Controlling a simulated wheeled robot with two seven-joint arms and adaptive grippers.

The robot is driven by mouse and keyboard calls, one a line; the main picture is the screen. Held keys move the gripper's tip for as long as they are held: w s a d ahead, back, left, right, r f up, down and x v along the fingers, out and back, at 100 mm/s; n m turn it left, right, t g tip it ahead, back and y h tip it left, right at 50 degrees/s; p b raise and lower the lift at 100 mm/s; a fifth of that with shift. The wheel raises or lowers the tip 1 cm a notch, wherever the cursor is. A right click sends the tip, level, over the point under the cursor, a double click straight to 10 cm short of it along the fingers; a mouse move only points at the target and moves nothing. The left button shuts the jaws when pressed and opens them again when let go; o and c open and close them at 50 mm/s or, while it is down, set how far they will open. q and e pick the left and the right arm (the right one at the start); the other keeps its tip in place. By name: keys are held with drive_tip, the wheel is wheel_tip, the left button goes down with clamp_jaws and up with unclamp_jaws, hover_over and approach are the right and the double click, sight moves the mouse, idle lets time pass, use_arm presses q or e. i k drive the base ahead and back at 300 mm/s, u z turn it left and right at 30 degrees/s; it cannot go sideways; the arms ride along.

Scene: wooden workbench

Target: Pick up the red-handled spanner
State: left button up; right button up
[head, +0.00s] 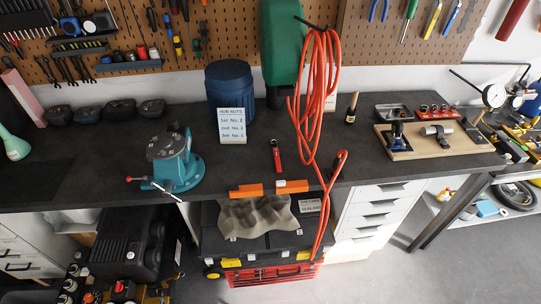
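A small tool with a red handle and a dark upper end, which looks like the red-handled spanner (277,158), lies on the dark bench top (330,150) near the middle. It points roughly toward and away from me, and its finer shape is too small to make out. Nothing covers it. Neither of my grippers shows in the head view.
A teal vise (172,160) stands to the left and a blue drum with a sign (230,88) behind. A looped red hose (318,90) hangs to the right, past the bench edge. Orange blocks (246,191) sit at the front edge. A wooden board (430,145) lies right.

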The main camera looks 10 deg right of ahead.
sight(277, 161)
drive_tip(key=z, duration=0.05)
drive_tip(key=k, duration=0.5)
drive_tip(key=u, duration=0.85)
drive_tip(key=i, duration=1.2)
drive_tip(key=z, duration=1.5)
